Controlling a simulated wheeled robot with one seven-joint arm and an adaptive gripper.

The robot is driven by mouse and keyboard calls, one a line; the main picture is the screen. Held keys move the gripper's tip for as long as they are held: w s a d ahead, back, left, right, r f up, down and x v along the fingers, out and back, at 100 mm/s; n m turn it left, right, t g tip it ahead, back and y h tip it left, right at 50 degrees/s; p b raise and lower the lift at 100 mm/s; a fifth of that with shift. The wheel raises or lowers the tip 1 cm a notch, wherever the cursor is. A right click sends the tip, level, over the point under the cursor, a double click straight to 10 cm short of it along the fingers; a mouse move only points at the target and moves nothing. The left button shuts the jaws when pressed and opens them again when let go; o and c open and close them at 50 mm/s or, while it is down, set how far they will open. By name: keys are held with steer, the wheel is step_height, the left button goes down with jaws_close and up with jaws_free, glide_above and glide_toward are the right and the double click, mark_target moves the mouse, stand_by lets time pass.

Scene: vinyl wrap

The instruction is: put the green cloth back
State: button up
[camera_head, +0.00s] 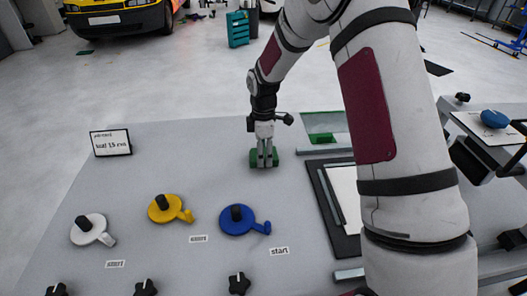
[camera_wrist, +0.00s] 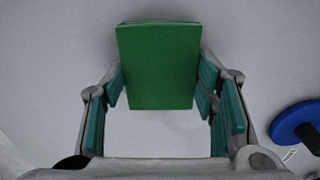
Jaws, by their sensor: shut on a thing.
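The green cloth (camera_wrist: 158,65) is a folded rectangular block between the two finger pads of my gripper (camera_wrist: 160,90). My gripper is shut on it. In the head view the cloth (camera_head: 256,161) shows at the fingertips of my gripper (camera_head: 264,162), at or just above the grey table top; I cannot tell whether it touches. To the right of the gripper is a clear-sided compartment (camera_head: 322,118) with a green patch (camera_head: 322,138) inside. My arm hides part of the table on the right.
White (camera_head: 90,229), yellow (camera_head: 168,208) and blue (camera_head: 240,219) knobbed discs with hooks lie at the front. A sign (camera_head: 111,142) stands at the left edge. A dark-framed white panel (camera_head: 343,190) lies right of the gripper. The table between sign and gripper is clear.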

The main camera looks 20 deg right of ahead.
steer(key=shift+f, duration=0.1)
steer(key=o, duration=1.1)
step_height(320, 180, up, 12)
steer(key=s+r+m+t, duration=0.2)
steer(key=s+r+m, duration=0.5)
steer(key=s+r, duration=0.65)
steer(key=s+m, duration=0.3)
steer(key=s, duration=0.3)
steer(key=s+m+t, duration=0.1)
steer(key=s+m, duration=0.2)
steer(key=s, duration=0.4)
steer(key=s+m+t, duration=0.1)
steer(key=s+m, duration=0.1)
steer(key=s, duration=0.5)
steer(key=shift+s+d+m+b, duration=0.15)
steer(key=shift+s+m+b, duration=0.05)
steer(key=shift+m+b, duration=0.2)
